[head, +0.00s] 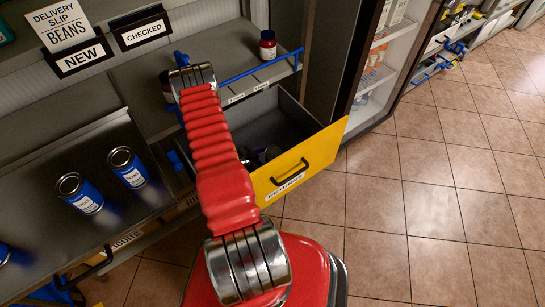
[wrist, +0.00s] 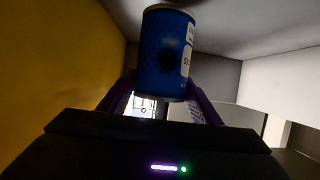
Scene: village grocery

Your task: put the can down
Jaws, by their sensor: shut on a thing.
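In the wrist view a blue can (wrist: 168,52) with a white label patch stands between the purple fingers of my gripper (wrist: 163,90), which is shut on it. A dark spot or shadow lies on the can's side. In the head view my red arm hides most of my gripper and the held can. Dark shapes, not clear enough to name, show inside the open drawer (head: 318,122) beside the arm. Blue cans stand upright on the left tray, one nearer (head: 80,194) and one farther (head: 127,167), with another cut off at the left edge (head: 4,254).
The drawer has a yellow front (head: 300,165) lettered RETURNS. Signs read NEW (head: 83,57) and CHECKED (head: 142,35). A red-lidded jar (head: 268,46) stands on the checked shelf near a blue rail. A yellow surface (wrist: 50,70) and grey walls surround the can. Tiled floor is clear at right.

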